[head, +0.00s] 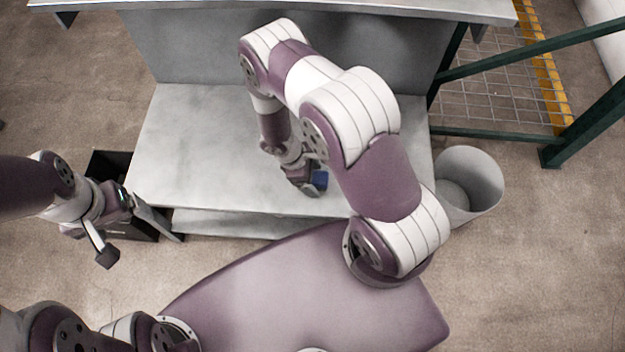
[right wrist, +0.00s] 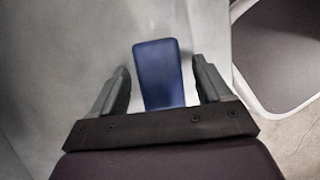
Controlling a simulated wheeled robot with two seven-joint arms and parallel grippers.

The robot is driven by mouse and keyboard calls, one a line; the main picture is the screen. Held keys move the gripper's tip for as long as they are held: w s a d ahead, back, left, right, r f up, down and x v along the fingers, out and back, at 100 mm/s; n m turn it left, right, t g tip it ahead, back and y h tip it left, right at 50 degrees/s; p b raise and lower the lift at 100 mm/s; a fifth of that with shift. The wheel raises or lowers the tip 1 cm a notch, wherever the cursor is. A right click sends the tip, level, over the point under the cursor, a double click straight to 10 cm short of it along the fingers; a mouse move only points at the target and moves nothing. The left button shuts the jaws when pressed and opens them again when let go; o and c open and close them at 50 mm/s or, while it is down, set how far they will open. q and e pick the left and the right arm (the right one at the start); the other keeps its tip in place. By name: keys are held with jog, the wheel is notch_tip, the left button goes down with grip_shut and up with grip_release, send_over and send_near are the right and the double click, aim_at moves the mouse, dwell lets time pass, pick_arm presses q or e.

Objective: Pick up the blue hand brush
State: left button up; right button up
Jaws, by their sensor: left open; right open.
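The blue hand brush (head: 320,179) lies on the grey metal table, mostly hidden by my right gripper in the head view. In the right wrist view the blue brush (right wrist: 160,72) shows between the two fingers, with clear space on both sides. My right gripper (right wrist: 163,88) is open around it and its fingers point along it; it also shows in the head view (head: 308,187), low over the table near the front edge. My left gripper (head: 128,232) is open and empty, left of the table.
The table (head: 190,140) is otherwise bare where it shows. A black box (head: 108,165) stands on the floor at its left. A grey bin (head: 478,180) stands at its right, close to a green railing (head: 500,133). A lower shelf (head: 225,224) shows under the table's front.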

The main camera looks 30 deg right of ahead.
aim_at(318, 177)
jog(key=shift+r, duration=0.1)
jog(key=c, duration=1.1)
notch_tip(318, 177, up, 4)
jog(key=shift+a+p, duration=0.1)
jog(key=shift+p, duration=0.7)
jog(key=s+r, duration=0.2)
jog(key=s, duration=0.2)
jog(key=s+r, duration=0.2)
jog(key=s, duration=0.1)
jog(key=s+d+r, duration=0.1)
jog(key=s+r, duration=0.2)
jog(key=s, duration=0.1)
jog(key=shift+s+p, duration=0.3)
jog(key=shift+s, duration=0.05)
